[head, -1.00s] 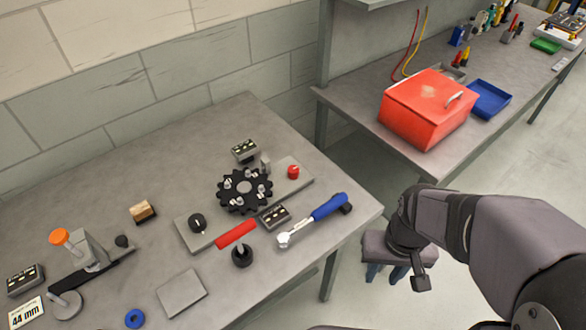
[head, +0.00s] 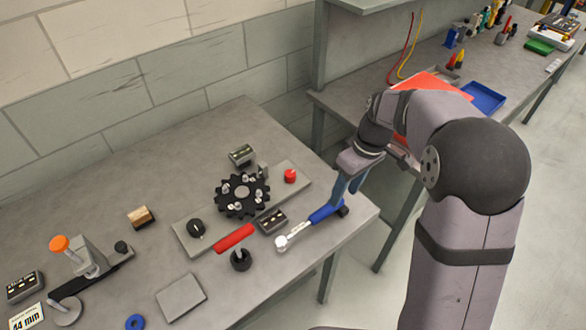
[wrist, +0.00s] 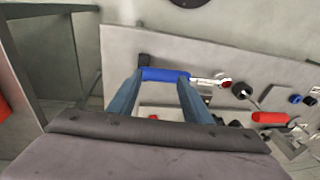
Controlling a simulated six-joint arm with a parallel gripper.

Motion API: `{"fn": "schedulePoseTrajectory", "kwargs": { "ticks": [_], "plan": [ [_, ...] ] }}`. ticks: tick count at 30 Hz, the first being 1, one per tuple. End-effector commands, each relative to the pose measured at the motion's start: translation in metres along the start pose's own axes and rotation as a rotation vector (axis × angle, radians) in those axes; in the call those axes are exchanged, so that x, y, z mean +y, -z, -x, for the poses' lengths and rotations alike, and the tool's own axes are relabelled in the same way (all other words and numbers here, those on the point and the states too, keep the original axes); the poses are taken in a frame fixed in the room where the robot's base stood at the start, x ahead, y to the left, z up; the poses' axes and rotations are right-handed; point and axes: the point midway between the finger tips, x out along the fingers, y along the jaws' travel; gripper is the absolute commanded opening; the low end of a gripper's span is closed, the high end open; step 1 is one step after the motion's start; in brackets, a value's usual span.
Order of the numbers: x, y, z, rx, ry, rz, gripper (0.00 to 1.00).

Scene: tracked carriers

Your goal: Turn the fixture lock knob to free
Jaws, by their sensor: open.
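The fixture is a grey plate (head: 183,243) on the near bench with a black toothed wheel (head: 242,194) on it. A black round knob (head: 196,229) with a light mark sits at its left end, and a red knob (head: 290,176) at its right end. I cannot tell which one is the lock knob or read its setting. My gripper (head: 346,195) is open, at the bench's right edge, right of the red knob and apart from it. In the wrist view its blue fingers (wrist: 160,74) appear on either side of the wrench's blue handle; contact is unclear.
The torque wrench (head: 325,211) lies before the plate, beside a small dark display box (head: 272,221). A second box (head: 242,155) is behind the wheel.

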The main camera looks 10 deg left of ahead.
Motion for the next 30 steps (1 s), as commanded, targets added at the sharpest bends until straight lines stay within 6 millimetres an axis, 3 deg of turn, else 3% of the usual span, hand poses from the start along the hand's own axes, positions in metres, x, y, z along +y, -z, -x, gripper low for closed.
{"fn": "schedulePoseTrajectory", "kwargs": {
  "ticks": [3,9,15,21,30],
  "plan": [
    [0.010,0.044,-0.003,0.031,0.037,0.198,0.45],
    [0.017,0.107,-0.013,0.098,0.085,0.538,0.45],
    [0.015,0.148,-0.022,0.163,0.110,0.802,0.45],
    [0.012,0.165,-0.027,0.198,0.117,0.932,0.45],
    [0.010,0.168,-0.032,0.203,0.118,0.953,0.45]
  ]
}}
